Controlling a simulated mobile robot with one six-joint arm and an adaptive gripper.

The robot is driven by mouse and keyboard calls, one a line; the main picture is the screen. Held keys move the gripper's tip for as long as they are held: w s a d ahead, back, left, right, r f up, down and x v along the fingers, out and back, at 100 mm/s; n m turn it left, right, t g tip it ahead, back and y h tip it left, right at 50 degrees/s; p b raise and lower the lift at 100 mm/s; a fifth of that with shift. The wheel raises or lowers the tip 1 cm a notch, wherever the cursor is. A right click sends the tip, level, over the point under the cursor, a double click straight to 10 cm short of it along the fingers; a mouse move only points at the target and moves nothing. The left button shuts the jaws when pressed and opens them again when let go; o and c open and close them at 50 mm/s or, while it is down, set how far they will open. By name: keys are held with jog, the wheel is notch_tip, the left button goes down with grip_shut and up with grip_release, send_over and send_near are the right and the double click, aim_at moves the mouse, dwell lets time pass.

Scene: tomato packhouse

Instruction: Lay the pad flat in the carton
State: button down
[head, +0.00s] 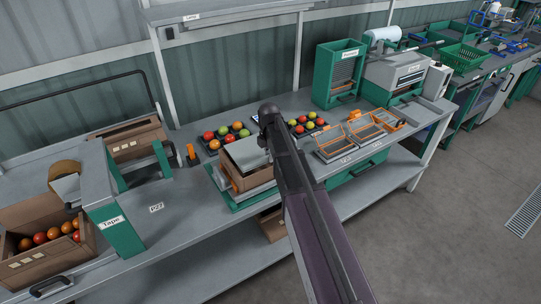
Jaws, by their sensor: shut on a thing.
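An open brown carton (237,180) stands on the green-edged station in the middle of the bench. A pale grey-beige flat sheet (246,152) shows at the carton's top. I cannot tell whether it is the pad or a flap, nor whether it lies flat inside. My dark arm crosses the picture from the bottom and hides the carton's right side. My gripper is hidden behind the arm, so what it holds does not show.
Trays of red, yellow and green tomatoes (224,132) lie behind the carton. An orange-framed tray (336,143) sits to the right. The tape machine (111,219) and a carton of tomatoes (47,257) stand left.

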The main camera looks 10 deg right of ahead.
jog(key=shift+f+b, duration=0.85)
jog(key=shift+f, duration=0.25)
jog(key=shift+s, duration=0.2)
jog(key=shift+a+f+b, duration=0.1)
jog(key=shift+b, duration=0.2)
jog(key=c, duration=0.9)
grip_release()
jog(key=o, duration=0.4)
jog(key=shift+w+f, duration=0.1)
jog(key=shift+w, duration=0.05)
jog(key=shift+w+f, duration=0.1)
jog(key=shift+w, duration=0.05)
